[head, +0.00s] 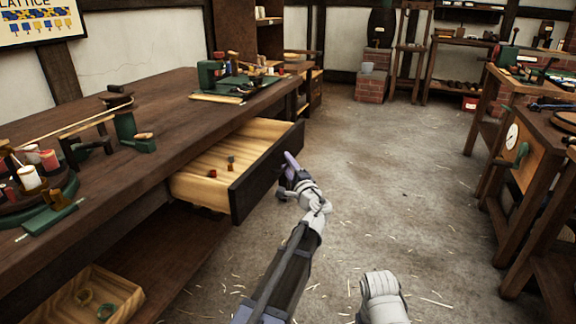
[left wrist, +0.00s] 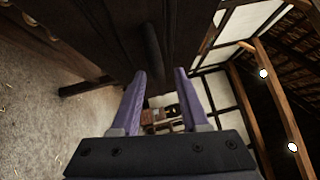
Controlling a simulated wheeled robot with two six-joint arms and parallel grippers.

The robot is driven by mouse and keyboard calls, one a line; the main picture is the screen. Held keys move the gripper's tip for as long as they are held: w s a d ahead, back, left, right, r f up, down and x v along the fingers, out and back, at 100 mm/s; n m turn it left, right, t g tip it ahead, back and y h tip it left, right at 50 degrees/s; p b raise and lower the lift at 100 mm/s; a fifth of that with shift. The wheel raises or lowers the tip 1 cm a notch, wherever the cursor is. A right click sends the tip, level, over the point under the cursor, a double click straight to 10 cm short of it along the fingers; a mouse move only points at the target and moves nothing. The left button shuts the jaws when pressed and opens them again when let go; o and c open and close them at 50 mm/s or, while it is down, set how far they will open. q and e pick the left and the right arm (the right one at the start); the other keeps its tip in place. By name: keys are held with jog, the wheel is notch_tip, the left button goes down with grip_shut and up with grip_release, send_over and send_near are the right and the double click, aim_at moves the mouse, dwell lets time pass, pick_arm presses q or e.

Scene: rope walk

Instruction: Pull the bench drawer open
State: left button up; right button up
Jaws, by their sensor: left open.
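The bench drawer (head: 268,170) stands pulled out of the dark wooden bench (head: 165,95), with its pale wooden inside showing. A few small red and dark pieces lie in it. My left gripper (head: 290,160) is just outside the dark drawer front, near its middle. In the left wrist view my left gripper (left wrist: 160,80) has its two purple fingers apart and nothing held between them. A dark bar, apparently the drawer handle (left wrist: 153,50), shows ahead of the fingertips on the dark front. The handle is hidden in the head view. My right gripper is out of view.
An open wooden tray (head: 95,295) sits on the shelf below. Green tools (head: 125,125) and pots stand on the bench top. Workbenches line the right side. The floor (head: 400,170) between is clear apart from scattered straw.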

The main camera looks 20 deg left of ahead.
pick_arm(q)
jog(key=b+v, duration=0.1)
jog(key=v, duration=0.6)
jog(key=shift+s+d+f, duration=0.15)
jog(key=shift+s+d, duration=0.1)
jog(key=shift+s, duration=0.05)
